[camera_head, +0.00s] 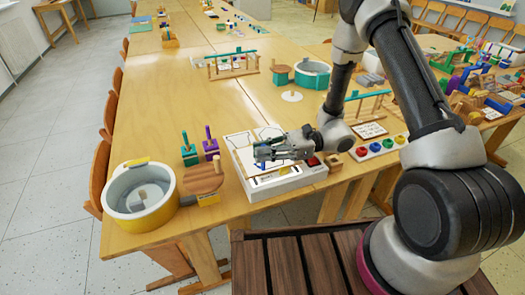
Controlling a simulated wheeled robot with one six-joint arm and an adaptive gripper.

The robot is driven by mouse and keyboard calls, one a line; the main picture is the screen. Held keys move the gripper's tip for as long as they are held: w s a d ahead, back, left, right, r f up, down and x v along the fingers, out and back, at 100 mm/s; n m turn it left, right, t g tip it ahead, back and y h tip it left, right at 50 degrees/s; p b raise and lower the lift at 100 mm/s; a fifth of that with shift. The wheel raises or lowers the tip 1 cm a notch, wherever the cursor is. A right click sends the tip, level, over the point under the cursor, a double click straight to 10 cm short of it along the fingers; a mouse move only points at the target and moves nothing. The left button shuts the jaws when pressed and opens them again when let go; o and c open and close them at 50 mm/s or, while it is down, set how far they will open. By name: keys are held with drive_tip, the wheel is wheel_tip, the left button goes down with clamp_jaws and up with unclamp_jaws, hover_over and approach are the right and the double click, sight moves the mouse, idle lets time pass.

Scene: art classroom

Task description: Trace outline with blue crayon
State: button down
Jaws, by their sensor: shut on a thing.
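A white drawing board (289,185) lies on the near end of the wooden table, with dark outline lines partly visible on its white top. My gripper (262,156) is over the left part of the board, its fingers pointing left. It is shut on a small, mostly hidden thing; a bit of blue (263,166) shows just below the fingertips, apparently the blue crayon. My gripper and wrist hide the middle of the board. I cannot tell whether the crayon's tip touches the surface.
A yellow-and-white round tub (140,222) stands at the near left table corner. A round wooden stand (203,180) and green and purple pegs (211,146) are between tub and board. A tray with coloured rings (379,148) lies right. The table (160,110) is fairly clear at back left.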

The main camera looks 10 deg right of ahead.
drive_tip(key=shift+s+d, duration=0.1)
drive_tip(key=shift+d, duration=0.1)
drive_tip(key=shift+d, duration=0.5)
idle(0.5)
drive_tip(key=shift+w+d, duration=0.2)
drive_tip(key=shift+w, duration=0.05)
drive_tip(key=shift+w+d, duration=0.15)
drive_tip(key=shift+d, duration=0.3)
idle(0.4)
drive_tip(key=shift+d, duration=0.25)
drive_tip(key=shift+d, duration=0.1)
drive_tip(key=shift+w+d, duration=0.1)
drive_tip(key=shift+d, duration=0.1)
idle(0.3)
drive_tip(key=shift+d, duration=0.15)
drive_tip(key=shift+w+d, duration=0.15)
drive_tip(key=shift+d, duration=0.1)
